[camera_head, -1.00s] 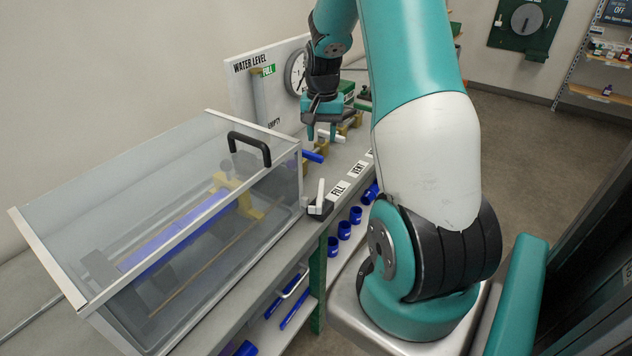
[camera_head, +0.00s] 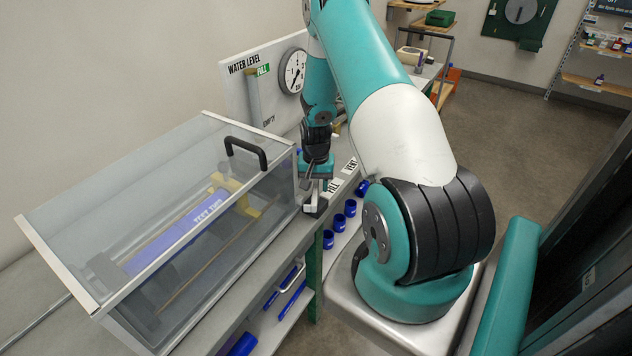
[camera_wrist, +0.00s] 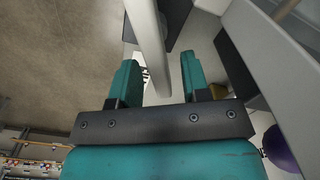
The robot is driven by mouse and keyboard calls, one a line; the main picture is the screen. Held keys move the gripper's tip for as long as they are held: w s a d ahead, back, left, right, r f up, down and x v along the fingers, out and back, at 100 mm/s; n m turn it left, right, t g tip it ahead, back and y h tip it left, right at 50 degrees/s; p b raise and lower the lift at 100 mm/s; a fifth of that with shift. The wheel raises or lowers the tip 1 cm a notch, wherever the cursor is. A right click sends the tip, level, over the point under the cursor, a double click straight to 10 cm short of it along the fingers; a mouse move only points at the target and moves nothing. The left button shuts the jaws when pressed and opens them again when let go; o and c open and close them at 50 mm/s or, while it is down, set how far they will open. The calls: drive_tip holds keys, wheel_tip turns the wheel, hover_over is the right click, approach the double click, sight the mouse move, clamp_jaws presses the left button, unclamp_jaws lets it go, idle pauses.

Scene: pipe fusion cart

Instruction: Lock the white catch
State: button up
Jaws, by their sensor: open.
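The white catch (camera_head: 311,196) is a white lever on a dark base at the near right corner of the clear-lidded box (camera_head: 110,298). My gripper (camera_head: 317,184) is right above the catch and partly hides it. In the wrist view the catch shows as a long white bar (camera_wrist: 148,45) that reaches down between the two teal fingers of my open gripper (camera_wrist: 160,68). The bar lies closer to the left finger, with a gap on the right. I cannot tell whether it touches the left finger. The lid is down, with a black handle (camera_head: 246,152) on it.
Several blue pipe pieces (camera_head: 339,222) sit along the bench's side below the catch. FILL and VENT labels (camera_head: 350,166) lie on the bench beside my gripper. The water-level board (camera_head: 237,92) stands at the back. The floor to the right is free.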

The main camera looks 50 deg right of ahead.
clamp_jaws()
drive_tip(key=shift+s+d+f+m+b, duration=0.1)
drive_tip(key=shift+s+f+m+b, duration=0.05)
drive_tip(key=shift+m+b, duration=0.35)
drive_tip(key=shift+s+f+m+b, duration=0.1)
drive_tip(key=shift+m+b, duration=0.3)
drive_tip(key=shift+m, duration=0.2)
drive_tip(key=shift+s+d+r+m+b, duration=0.1)
drive_tip(key=shift+s+m+b, duration=0.1)
drive_tip(key=shift+m, duration=0.35)
drive_tip(key=shift+s+r+m+b, duration=0.1)
drive_tip(key=shift+m+b, duration=0.05)
drive_tip(key=shift+m, duration=0.4)
unclamp_jaws()
wheel_tip(320, 180, up, 18)
drive_tip(key=b, duration=0.3)
drive_tip(key=shift+f+b, duration=0.25)
drive_tip(key=shift+b, duration=0.15)
